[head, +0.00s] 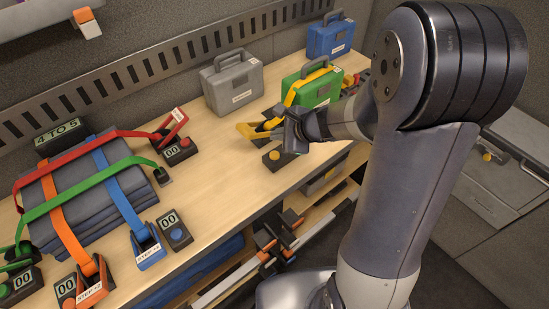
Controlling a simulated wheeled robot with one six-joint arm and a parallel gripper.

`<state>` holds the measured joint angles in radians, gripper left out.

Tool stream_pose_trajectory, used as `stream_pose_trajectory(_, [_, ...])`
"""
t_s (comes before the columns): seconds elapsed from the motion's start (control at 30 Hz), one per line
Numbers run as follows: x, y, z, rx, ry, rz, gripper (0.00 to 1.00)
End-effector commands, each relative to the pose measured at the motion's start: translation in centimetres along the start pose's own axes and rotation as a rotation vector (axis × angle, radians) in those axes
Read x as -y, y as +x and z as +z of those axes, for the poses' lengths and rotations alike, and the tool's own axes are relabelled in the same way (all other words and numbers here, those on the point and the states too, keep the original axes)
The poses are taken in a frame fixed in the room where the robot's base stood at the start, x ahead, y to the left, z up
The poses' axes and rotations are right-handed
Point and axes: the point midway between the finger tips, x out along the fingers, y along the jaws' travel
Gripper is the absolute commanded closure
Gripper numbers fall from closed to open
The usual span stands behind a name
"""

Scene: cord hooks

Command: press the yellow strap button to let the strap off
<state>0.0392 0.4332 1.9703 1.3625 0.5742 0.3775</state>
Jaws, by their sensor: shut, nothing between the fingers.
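A yellow strap (298,87) runs over a green case (321,90) on the bench and down to a yellow buckle lever (252,131) at the case's near side. A small black box with an orange-yellow button (274,155) sits on the bench just in front of the lever. My gripper (290,140) is shut and empty, close to the lever and just right of and above the button box. It hides part of the buckle. I cannot tell if its tips touch anything.
A grey case (232,84) and a blue case (330,37) stand behind. At left, folded grey cloth (85,190) lies under red, green, orange and blue straps with their own buckles and button boxes. The bench (220,185) is clear in the middle.

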Motion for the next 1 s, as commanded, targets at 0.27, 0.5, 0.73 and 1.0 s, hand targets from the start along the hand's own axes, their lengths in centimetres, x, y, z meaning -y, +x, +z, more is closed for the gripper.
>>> stream_pose_trajectory(0.27, [-2.1, 2.9, -2.1, 0.000, -0.001, 0.000, 1.00])
stream_pose_trajectory(0.5, [-2.5, 3.5, -2.5, 0.000, -0.001, 0.000, 1.00])
stream_pose_trajectory(0.73, [-2.5, 3.4, -2.5, 0.000, -0.001, 0.000, 1.00])
stream_pose_trajectory(1.0, [-2.5, 3.4, -2.5, 0.000, -0.001, 0.000, 1.00])
